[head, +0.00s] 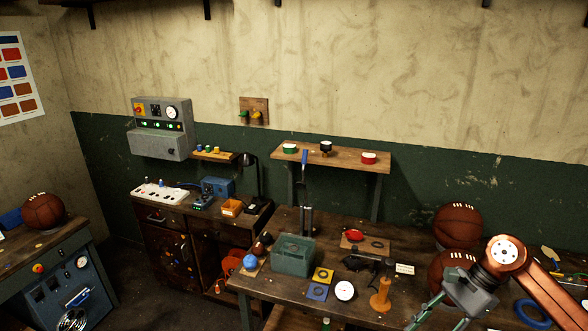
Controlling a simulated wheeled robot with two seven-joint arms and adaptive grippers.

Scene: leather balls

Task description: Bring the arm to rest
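My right gripper (446,319) is at the lower right, at the end of an orange and grey arm that comes in from the right. Its fingers point down and look spread apart, with nothing seen between them; the tips are near the bottom edge of the picture. It shows in front of the workbench (265,286). A brown leather ball (458,222) is at the back right, with a second leather ball (447,268) below it in the picture, partly hidden by the gripper. A third leather ball (43,211) is at the far left. My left gripper is not in view.
The workbench carries a green box (293,256), an orange spool (381,294), a white dial (344,291) and a blue ring (533,312). A raised wooden shelf (340,158) stands behind. A blue cabinet (60,283) is at the left, with dark floor between.

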